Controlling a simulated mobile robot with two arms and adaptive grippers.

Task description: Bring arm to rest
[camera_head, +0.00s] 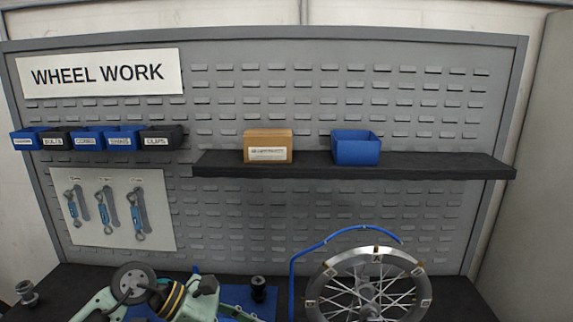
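Mint-green arm links with a grey round joint cap and a yellow-and-black ring show at the bottom left; they look like part of my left arm. They lie low over the bench, and their lower parts are cut off by the picture edge. I cannot make out any gripper fingers on them. My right arm and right gripper are not in view.
A spoked wheel (368,284) stands at the bottom right beside a blue curved tube (293,275). A dark bench (455,298) runs below the pegboard (300,100). The shelf (440,170) holds a cardboard box (267,142) and a blue bin (356,150).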

